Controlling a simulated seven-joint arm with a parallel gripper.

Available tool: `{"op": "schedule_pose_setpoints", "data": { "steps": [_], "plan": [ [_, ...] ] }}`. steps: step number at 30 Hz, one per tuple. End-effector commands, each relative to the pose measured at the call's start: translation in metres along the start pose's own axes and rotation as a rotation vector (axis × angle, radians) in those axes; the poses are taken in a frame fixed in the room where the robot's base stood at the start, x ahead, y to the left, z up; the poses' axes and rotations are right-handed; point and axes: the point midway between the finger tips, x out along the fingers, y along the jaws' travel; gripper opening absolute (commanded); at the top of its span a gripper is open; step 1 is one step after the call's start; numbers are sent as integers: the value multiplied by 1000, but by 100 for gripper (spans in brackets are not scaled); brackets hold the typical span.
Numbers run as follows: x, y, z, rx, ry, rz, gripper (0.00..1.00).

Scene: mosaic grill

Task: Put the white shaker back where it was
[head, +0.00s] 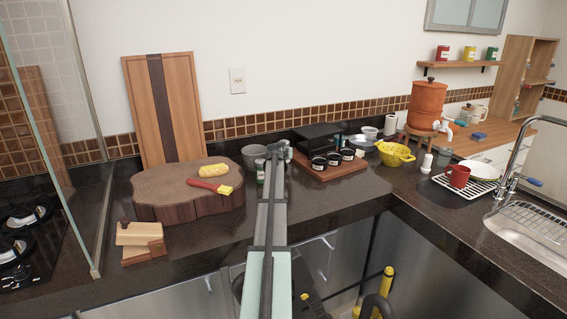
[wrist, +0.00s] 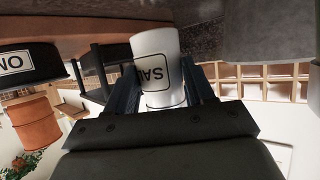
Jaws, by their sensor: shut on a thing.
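The white shaker (wrist: 156,60), with a black-framed label whose letters begin "SA", is between the two fingers of my gripper (wrist: 163,85) in the wrist view. My gripper is shut on it. The wrist picture is turned over, with the dark counter (wrist: 190,14) along its top. The shaker's far end is close to the counter, but I cannot tell whether they touch. In the head view my gripper (head: 276,152) is over the back of the counter, between the grey pot and the wooden tray. My arm hides most of the shaker there.
A grey pot (head: 253,157) and a small green-and-white container (head: 260,173) stand just left of my gripper. Right of it, a wooden tray (head: 325,173) holds a black rack (head: 317,134) and dark labelled jars (head: 334,159).

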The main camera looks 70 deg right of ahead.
Motion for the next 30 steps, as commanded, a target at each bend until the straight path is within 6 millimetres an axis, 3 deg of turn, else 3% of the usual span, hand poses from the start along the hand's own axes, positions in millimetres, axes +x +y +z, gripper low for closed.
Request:
{"op": "schedule_pose_setpoints", "data": {
  "steps": [11,23,24,30],
  "plan": [
    [16,0,34,0,-1,-1,19],
    [18,0,37,0,0,-1,19],
    [18,0,37,0,-1,-1,56],
    [17,0,37,0,-1,-1,75]
  ]
}}
